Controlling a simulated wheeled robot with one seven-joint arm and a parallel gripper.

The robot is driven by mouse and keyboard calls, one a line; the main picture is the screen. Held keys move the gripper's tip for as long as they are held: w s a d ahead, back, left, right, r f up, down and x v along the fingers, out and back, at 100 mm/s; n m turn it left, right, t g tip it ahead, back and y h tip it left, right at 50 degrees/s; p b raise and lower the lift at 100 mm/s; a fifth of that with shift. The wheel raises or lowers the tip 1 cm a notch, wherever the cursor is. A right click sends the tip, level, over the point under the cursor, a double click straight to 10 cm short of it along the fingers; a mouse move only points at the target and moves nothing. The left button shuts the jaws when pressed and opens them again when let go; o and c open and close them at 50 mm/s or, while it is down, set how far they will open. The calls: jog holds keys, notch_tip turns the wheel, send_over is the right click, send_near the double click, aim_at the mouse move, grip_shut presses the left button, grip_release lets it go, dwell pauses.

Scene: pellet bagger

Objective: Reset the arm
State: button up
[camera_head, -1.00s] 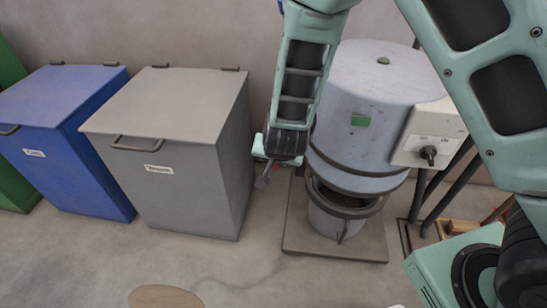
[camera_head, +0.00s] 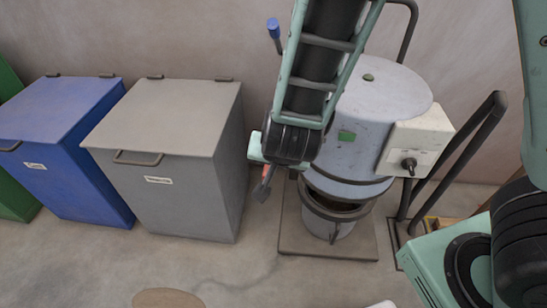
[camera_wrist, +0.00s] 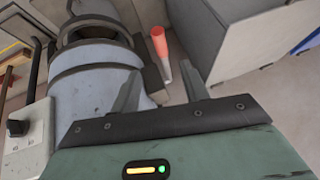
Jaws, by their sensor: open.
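My gripper (camera_head: 265,183) hangs in front of the pellet bagger (camera_head: 375,115), between it and the grey bin. In the wrist view my gripper (camera_wrist: 160,92) shows two grey fingers spread apart with nothing between them. The bagger is a blue-grey cylinder with a green patch and a white switch box (camera_head: 415,145) with a black knob. It also shows in the wrist view (camera_wrist: 95,85). My arm hides part of the bagger's left side.
A grey lidded bin (camera_head: 175,190), a blue bin (camera_head: 70,180) and a green bin (camera_head: 15,195) stand at the left. A red-orange object (camera_wrist: 159,42) shows beyond the fingers in the wrist view. Dark rails (camera_head: 470,140) rise right of the bagger. The front floor is mostly clear.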

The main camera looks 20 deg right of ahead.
dwell(0.3)
jog(key=s+a+r+n+g+y, duration=0.45)
jog(key=s+r+n, duration=0.25)
jog(key=s, duration=0.3)
jog(key=s+d+r+n+g+h, duration=0.2)
jog(key=s+d+r+n+h, duration=0.15)
jog(key=s+d+n, duration=0.35)
notch_tip(320, 180, up, 18)
jog(key=s+m+p, duration=0.1)
jog(key=p, duration=1.6)
jog(key=shift+a, duration=0.4)
jog(key=shift+c, duration=0.4)
